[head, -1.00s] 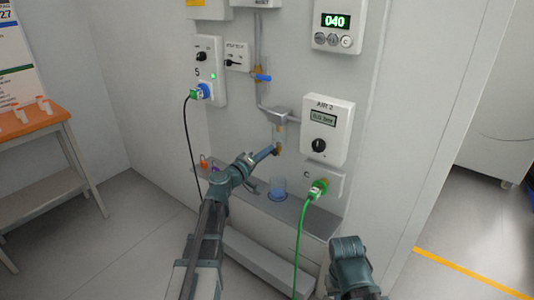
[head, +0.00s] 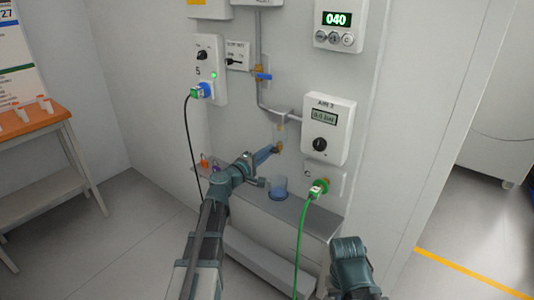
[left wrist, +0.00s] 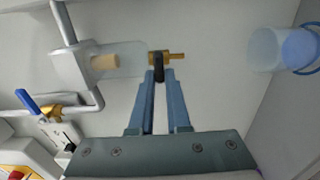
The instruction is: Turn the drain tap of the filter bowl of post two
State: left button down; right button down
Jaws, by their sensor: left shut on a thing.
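The filter bowl hangs clear below the grey pipe fitting on the wall, small in the head view (head: 281,131). In the left wrist view the bowl (left wrist: 132,57) shows a beige core inside. Its brass drain tap (left wrist: 176,55) has a black handle (left wrist: 158,69). My left gripper (left wrist: 159,76) is shut on that handle; the blue fingertips meet at it. In the head view the left gripper (head: 274,149) reaches the tap from the lower left. Only a teal part of my right arm shows at the bottom; its fingers are not visible.
A clear blue cup (head: 279,187) stands on the grey ledge (head: 300,213) below the bowl. The AIR 2 box (head: 328,130) and a green hose (head: 301,245) are to the right. A blue-handled valve (head: 263,76) sits above. A black cable (head: 191,140) hangs at the left.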

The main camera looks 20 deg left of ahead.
dwell(0.3)
pick_arm(q)
jog(key=c, duration=0.9)
grip_release()
jog(key=shift+s, duration=0.1)
jog(key=v, duration=1.3)
jog(key=shift+s+a, duration=0.15)
jog(key=shift+s, duration=0.2)
